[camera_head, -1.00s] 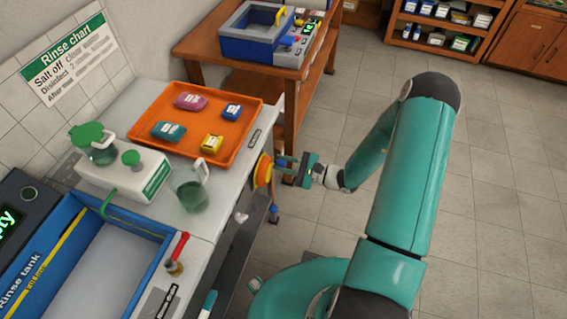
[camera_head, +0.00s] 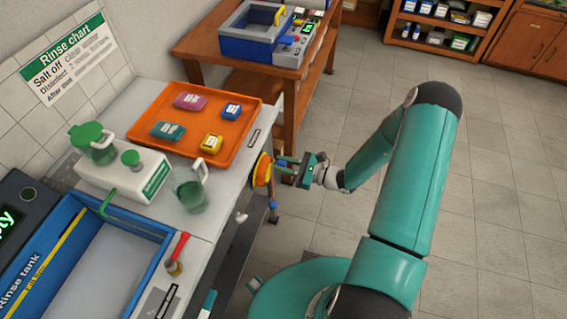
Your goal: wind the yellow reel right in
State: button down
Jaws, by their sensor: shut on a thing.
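The yellow reel (camera_head: 262,169) is a round yellow-orange disc on the right side of the bench, below the edge of the worktop. My gripper (camera_head: 284,165) reaches it from the right, with its fingers at the reel's face. It is shut on a part at the reel, which looks like the reel's crank handle. The fingers hide most of that part. A blue piece (camera_head: 274,194) hangs just below the reel.
An orange tray (camera_head: 180,150) with several small packs lies on the worktop. A wooden table is behind. The floor to the right is open.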

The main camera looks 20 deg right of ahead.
aim_at(272, 174)
jog(key=m, duration=0.1)
jog(key=f+m, duration=0.1)
jog(key=m, duration=0.2)
jog(key=shift+d+f+m, duration=0.1)
jog(key=shift+f+m, duration=0.25)
jog(key=shift+m, duration=0.05)
jog(key=m, duration=0.3)
jog(key=s+f+m, duration=0.1)
jog(key=m, duration=0.2)
jog(key=a+f+m, duration=0.1)
jog(key=m, duration=0.2)
jog(key=shift+s+f, duration=0.25)
jog(key=shift+s, duration=0.1)
jog(key=shift+s+a+f+m, duration=0.1)
jog(key=shift+s+a+m, duration=0.1)
jog(key=shift+m, duration=0.55)
jog(key=shift+s+a+f+m, duration=0.1)
jog(key=shift+s+m, duration=0.1)
jog(key=shift+m, duration=0.5)
jog(key=shift+s+a+f+m, duration=0.1)
jog(key=shift+s+a+m, duration=0.1)
jog(key=shift+m, duration=0.55)
jog(key=c, duration=1.2)
grip_release()
jog(key=shift+c, duration=0.2)
jog(key=v, duration=1.4)
